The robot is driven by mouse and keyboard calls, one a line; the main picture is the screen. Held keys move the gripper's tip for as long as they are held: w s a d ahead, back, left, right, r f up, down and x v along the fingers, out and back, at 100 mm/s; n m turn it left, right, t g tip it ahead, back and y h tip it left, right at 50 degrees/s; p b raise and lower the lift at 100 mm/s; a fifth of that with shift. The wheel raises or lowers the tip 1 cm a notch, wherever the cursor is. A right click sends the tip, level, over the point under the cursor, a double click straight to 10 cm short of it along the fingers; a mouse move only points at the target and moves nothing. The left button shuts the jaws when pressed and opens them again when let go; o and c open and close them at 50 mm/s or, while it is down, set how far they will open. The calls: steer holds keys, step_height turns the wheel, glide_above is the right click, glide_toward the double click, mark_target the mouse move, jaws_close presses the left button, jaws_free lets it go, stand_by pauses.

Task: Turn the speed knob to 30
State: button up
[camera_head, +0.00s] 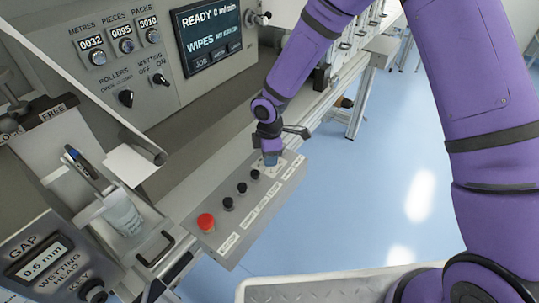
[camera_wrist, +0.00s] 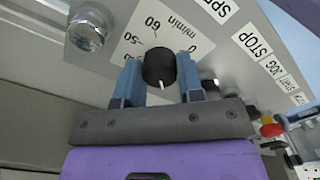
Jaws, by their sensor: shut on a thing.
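The speed knob (camera_wrist: 158,66) is black and round with a white pointer line, on a pale dial plate (camera_wrist: 190,38) on the control box. In the wrist view the pointer faces the bottom of the picture, towards my gripper's palm. The dial shows 0 at upper right and 50 and 60 at upper left; the marks nearest the pointer are hidden by my gripper. My gripper (camera_wrist: 161,72) has its blue fingers on both sides of the knob, shut on it. In the head view my gripper (camera_head: 270,157) covers the knob. The display (camera_head: 214,40) reads READY 0 m/min.
A red button (camera_head: 206,222) and black buttons (camera_head: 235,194) sit along the same box. A clear domed part (camera_wrist: 88,30) is beside the dial. The blue floor at right is open.

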steer(key=shift+m, duration=0.3)
steer(key=m, duration=0.4)
steer(key=shift+m, duration=2.1)
steer(key=o, duration=0.9)
steer(key=shift+r, duration=0.1)
